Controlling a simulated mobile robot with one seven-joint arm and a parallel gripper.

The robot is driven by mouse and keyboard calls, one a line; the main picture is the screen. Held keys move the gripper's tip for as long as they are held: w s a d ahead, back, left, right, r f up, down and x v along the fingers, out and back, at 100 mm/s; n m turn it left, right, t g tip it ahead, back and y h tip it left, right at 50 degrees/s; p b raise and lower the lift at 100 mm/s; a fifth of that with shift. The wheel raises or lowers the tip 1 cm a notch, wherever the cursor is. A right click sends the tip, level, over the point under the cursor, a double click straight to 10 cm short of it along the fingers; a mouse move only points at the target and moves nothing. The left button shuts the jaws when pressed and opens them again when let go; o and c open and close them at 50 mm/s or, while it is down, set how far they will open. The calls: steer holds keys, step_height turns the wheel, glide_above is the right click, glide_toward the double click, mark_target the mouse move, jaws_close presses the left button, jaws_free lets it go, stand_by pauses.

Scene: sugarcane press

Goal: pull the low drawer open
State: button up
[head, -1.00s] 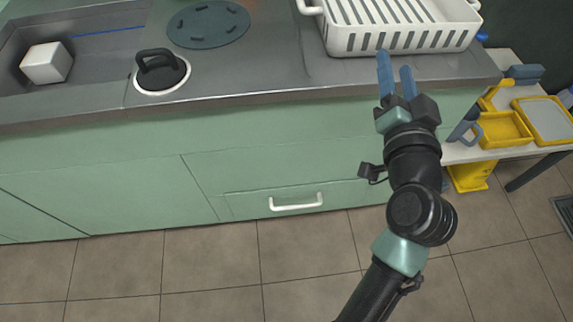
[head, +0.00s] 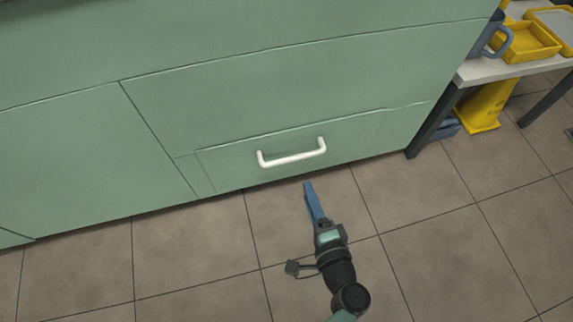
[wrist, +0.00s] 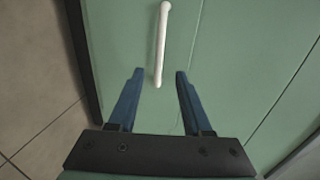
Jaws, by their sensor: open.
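The low drawer (head: 370,139) is a green front at the bottom of the green cabinet, and it looks shut. Its white bar handle (head: 292,155) runs level across the front. My gripper (head: 309,186) is just below the handle in the head view, with its blue fingers toward the cabinet. In the wrist view the handle (wrist: 162,45) runs up the picture, its near end between and just beyond the open fingertips (wrist: 159,73). The fingers are empty and appear apart from the handle. The low drawer's front (wrist: 135,35) lies behind it.
Tiled floor (head: 200,260) in front of the cabinet is clear. At the right stand a white-topped table (head: 500,68) with a dark leg, a yellow tray (head: 535,42), and a yellow object (head: 485,105) on the floor beneath.

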mark_target(295, 160)
steer(key=b+x, duration=0.5)
steer(key=x, duration=0.8)
steer(key=shift+s, duration=0.1)
jaws_close()
stand_by(1.0)
